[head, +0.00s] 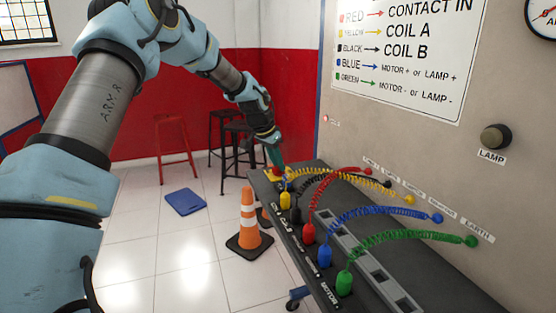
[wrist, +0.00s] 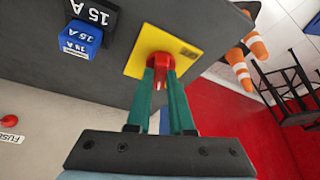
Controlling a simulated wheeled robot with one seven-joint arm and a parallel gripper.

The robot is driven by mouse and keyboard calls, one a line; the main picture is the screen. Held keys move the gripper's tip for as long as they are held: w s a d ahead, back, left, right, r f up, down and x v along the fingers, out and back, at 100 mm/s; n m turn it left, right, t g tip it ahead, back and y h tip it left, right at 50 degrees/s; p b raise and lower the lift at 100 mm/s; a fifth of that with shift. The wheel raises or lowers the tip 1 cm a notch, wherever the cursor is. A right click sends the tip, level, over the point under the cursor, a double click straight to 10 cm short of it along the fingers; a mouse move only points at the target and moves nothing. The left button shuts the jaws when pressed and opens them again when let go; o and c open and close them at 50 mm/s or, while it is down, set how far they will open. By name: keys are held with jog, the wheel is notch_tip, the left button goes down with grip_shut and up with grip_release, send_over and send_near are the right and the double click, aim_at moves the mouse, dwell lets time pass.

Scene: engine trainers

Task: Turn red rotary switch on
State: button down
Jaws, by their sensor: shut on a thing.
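The red rotary switch (wrist: 157,45) sits on a yellow plate (wrist: 187,50) on the dark bench top, seen in the wrist view. My gripper (wrist: 161,66) has its two green fingers closed on the sides of the red knob. In the head view my gripper (head: 275,155) reaches down to the far end of the bench, where the red switch (head: 274,170) and the yellow plate (head: 269,178) show small and partly hidden. The turn position of the knob cannot be read clearly.
Coiled red (head: 345,180), blue (head: 380,213) and green (head: 410,238) cables run from bench plugs to the upright panel (head: 440,150). An orange cone (head: 248,217) and stools (head: 172,140) stand on the floor.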

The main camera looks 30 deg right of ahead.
jog(key=shift+w+m+g+p, duration=0.15)
jog(key=shift+m+g+p, duration=0.65)
jog(key=shift+m, duration=1.4)
jog(key=c, duration=0.8)
grip_release()
jog(key=shift+r, duration=0.1)
jog(key=b+v, duration=0.3)
jog(key=v, duration=0.7)
jog(key=shift+a+r, duration=0.25)
jog(key=shift+w, duration=0.1)
